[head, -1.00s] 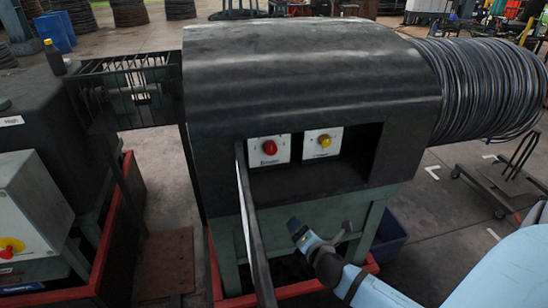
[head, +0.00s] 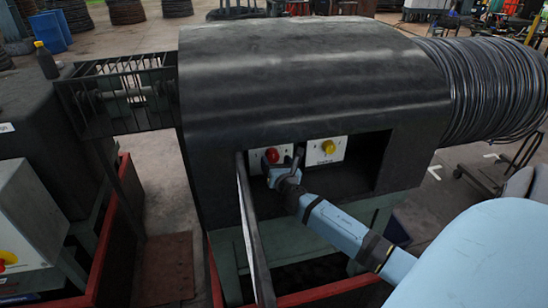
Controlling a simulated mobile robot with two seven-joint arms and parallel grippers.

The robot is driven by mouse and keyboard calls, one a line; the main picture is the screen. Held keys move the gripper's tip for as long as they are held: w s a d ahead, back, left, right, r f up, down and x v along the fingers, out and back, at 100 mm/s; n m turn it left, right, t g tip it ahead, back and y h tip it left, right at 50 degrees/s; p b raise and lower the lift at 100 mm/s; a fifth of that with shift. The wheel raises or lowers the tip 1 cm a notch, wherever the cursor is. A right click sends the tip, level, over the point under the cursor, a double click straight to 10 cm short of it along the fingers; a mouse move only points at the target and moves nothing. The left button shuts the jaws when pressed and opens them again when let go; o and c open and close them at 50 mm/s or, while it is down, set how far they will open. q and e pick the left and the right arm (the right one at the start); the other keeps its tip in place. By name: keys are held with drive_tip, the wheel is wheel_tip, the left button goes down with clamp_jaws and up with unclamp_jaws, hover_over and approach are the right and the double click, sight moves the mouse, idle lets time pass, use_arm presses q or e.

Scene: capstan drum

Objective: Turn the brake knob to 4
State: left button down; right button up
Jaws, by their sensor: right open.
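A red knob (head: 272,155) sits on a white panel in the recess of the black machine housing. A yellow knob (head: 328,147) sits on a second white panel to its right. The lettering on both panels is too small to read, so I cannot tell which is the brake knob. My right gripper (head: 284,166) is open and empty, just in front of and below the red knob's panel, covering part of it. Whether it touches the panel is unclear. My left gripper is out of view.
A large wire coil (head: 490,88) juts out at the right, and a grey box (head: 30,225) stands at the left.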

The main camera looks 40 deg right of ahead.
drive_tip(key=shift+x, duration=1.05)
drive_tip(key=c, duration=0.9)
drive_tip(key=shift+c, duration=0.2)
